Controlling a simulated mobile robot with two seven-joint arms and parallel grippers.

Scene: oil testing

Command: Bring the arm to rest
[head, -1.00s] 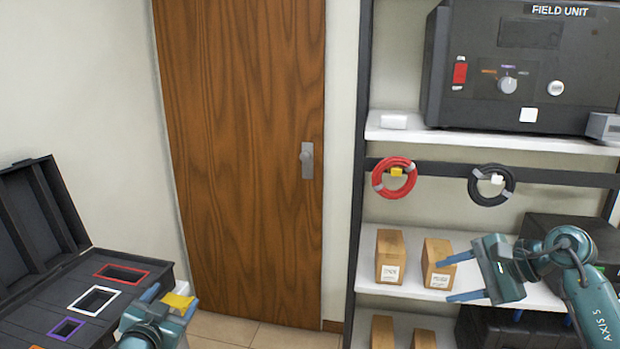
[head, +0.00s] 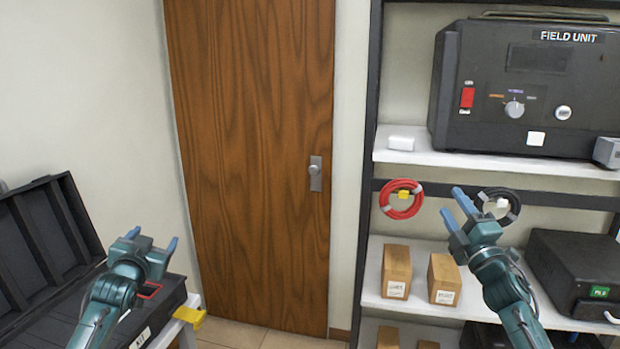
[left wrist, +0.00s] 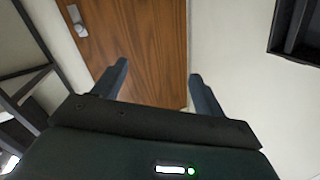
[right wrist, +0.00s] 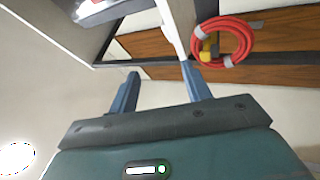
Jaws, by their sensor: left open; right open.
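My left gripper (head: 152,240) is open and empty, raised in front of the open black case at the left of the head view. In the left wrist view its two blue-grey fingers (left wrist: 158,85) stand apart with only the door and wall beyond. My right gripper (head: 457,208) is open and empty, in front of the shelf and pointing up, between the red cable coil and the black cable coil in the head view. In the right wrist view its fingers (right wrist: 160,85) are apart with nothing between them.
A red coil (head: 388,205) and a black coil (head: 512,200) hang on the shelf rail. The field unit (head: 480,75) stands on the upper shelf, cardboard boxes (head: 396,270) below. The case (head: 60,225) is at left. The door (head: 250,170) area between the arms is clear.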

